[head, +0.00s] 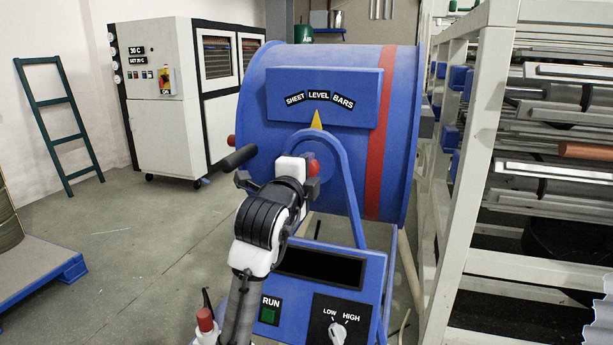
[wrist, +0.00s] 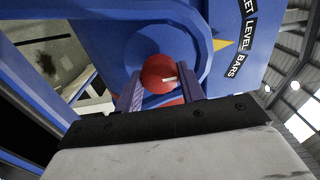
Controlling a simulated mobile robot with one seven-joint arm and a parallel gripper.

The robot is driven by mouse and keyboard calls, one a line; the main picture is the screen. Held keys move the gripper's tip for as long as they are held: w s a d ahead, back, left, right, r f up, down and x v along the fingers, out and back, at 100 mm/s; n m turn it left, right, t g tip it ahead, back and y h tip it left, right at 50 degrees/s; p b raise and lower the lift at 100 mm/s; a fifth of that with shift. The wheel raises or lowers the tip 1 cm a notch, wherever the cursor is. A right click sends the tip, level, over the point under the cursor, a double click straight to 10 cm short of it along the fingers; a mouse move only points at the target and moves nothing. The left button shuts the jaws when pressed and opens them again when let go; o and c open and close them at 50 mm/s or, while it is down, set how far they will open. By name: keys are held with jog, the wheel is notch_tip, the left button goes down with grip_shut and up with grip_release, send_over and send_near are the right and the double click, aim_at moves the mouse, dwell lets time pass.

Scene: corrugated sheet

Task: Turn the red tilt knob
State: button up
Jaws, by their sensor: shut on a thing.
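The red tilt knob (wrist: 158,70) is round with a short white mark and sits between my gripper's fingers in the wrist view. My gripper (wrist: 166,90) is shut on it, one finger on each side. In the head view my gripper (head: 297,182) reaches the front of the blue drum (head: 270,85), and part of the red knob (head: 313,168) shows beside it; the rest is hidden. Above the knob, a yellow pointer (head: 317,120) points up at LEVEL on the scale plate (head: 345,80), between SHEET and BARS.
Below is a blue control panel (head: 373,280) with a green RUN button (head: 268,315) and a LOW/HIGH switch (head: 337,331). A loaded rack (head: 480,150) stands close on the right. Open floor lies left.

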dwell(0.5)
jog(key=o, duration=1)
jog(key=b+v, duration=0.1)
jog(key=v, duration=1.3)
